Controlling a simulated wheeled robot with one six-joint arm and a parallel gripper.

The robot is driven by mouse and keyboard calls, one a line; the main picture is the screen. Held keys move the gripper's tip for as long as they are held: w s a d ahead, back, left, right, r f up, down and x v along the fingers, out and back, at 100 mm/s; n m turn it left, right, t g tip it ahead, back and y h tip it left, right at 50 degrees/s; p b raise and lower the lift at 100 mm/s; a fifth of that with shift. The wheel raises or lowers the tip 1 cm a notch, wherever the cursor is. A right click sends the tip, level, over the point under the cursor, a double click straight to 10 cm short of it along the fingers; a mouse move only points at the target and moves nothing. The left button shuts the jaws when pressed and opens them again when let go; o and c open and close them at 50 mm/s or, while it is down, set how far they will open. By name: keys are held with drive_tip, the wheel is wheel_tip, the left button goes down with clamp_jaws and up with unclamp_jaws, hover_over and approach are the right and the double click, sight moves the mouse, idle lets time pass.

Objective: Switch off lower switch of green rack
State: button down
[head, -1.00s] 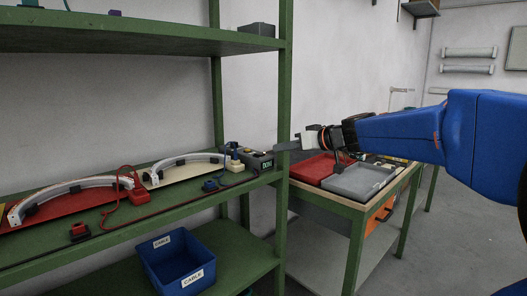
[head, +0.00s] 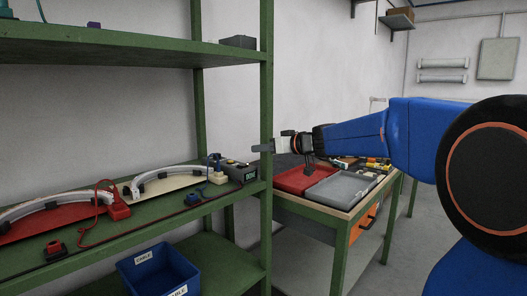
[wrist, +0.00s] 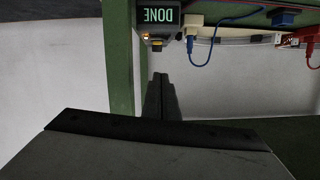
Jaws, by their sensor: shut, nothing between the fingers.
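The green rack (head: 266,110) stands at the left with several shelves. On its middle shelf, at the right end, is a grey box (head: 238,171) with a display. In the wrist view the same box (wrist: 157,17) appears upside down, its display reading "DONE", with a small orange light and a knob-like part. I cannot tell which part is the lower switch. My gripper (head: 262,148) is shut and empty, in front of the rack's right post and above the box's height. Its dark fingers (wrist: 160,88) point toward the post and box without visible contact.
Two white arcs on a red board (head: 50,230) and a cream board (head: 170,186) share the shelf with cables and plugs. A blue bin (head: 160,275) sits below. A bench with a red tray (head: 300,181) and grey tray (head: 340,190) stands right of the rack.

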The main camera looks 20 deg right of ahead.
hover_over(246, 169)
drive_tip(key=shift+d+f, duration=0.3)
drive_tip(key=shift+f, duration=0.5)
drive_tip(key=f, duration=0.3)
drive_tip(key=shift+a, duration=0.2)
drive_tip(key=shift+s+f, duration=0.1)
drive_tip(key=shift+f, duration=0.4)
drive_tip(key=shift+a+f, duration=0.1)
drive_tip(key=shift+f, duration=0.15)
drive_tip(key=shift+r, duration=0.1)
drive_tip(key=r, duration=0.4)
drive_tip(key=shift+s+a+n, duration=0.15)
drive_tip(key=shift+a+n, duration=0.1)
drive_tip(key=shift+n, duration=0.05)
drive_tip(key=v, duration=1)
drive_tip(key=shift+s+a, duration=0.2)
